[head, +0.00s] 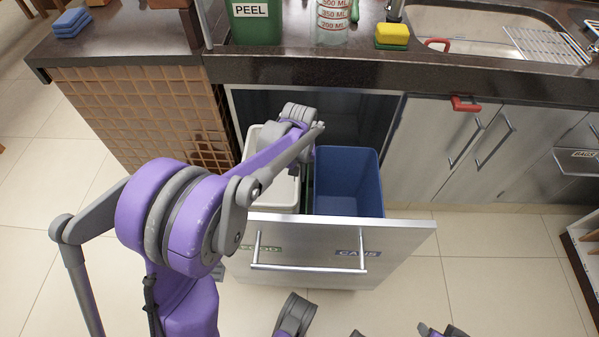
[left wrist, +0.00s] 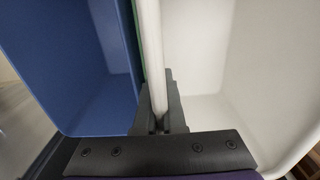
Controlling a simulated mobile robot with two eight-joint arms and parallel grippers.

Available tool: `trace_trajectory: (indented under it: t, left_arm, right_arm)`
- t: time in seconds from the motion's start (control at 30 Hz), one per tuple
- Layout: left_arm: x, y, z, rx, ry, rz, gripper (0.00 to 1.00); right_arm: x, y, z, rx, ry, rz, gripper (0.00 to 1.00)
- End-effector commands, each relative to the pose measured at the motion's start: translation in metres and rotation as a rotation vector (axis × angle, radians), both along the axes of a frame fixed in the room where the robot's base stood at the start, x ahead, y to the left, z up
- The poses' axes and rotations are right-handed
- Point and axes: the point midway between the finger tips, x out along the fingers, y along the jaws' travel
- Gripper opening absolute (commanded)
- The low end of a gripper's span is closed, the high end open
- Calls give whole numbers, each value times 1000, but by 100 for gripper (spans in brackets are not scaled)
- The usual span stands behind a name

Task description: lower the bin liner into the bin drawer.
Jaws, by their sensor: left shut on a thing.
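The bin drawer (head: 400,235) is pulled out from under the counter. A white bin liner (head: 284,192) is in its left half, beside a blue bin (head: 350,180) in the right half. My left gripper (left wrist: 160,108) is shut on the white liner's rim, on the side facing the blue bin. In the left wrist view the white liner's inside (left wrist: 195,55) looks empty, and the blue bin (left wrist: 65,60) is across a narrow gap. My left arm hides part of the liner in the head view. The liner's underside is hidden. Parts of my right arm show at the bottom edge; its jaws are unclear.
The drawer front has a long bar handle (head: 305,268) and a CANS label (head: 358,254). The dark countertop (head: 290,68) overhangs behind. A green PEEL container (head: 255,22) and a yellow sponge (head: 392,33) stand on it.

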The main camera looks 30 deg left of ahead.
Motion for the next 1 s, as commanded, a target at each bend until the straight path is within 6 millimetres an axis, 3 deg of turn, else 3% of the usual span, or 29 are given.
trace_trajectory:
  t: [0.07, 0.3, 0.67, 1.0]
  left_arm:
    - [0, 0, 0, 0, 0, 0, 0]
    - [0, 0, 0, 0, 0, 0, 42]
    - [0, 0, 6, 0, 0, 0, 42]
    - [-1, 0, 71, 0, -1, 0, 42]
  right_arm:
    - [0, 0, 0, 0, 0, 0, 47]
    - [0, 0, 0, 0, 0, 0, 47]
    - [0, 0, 3, 0, 0, 0, 47]
    - [-4, 0, 25, 0, -6, 0, 47]
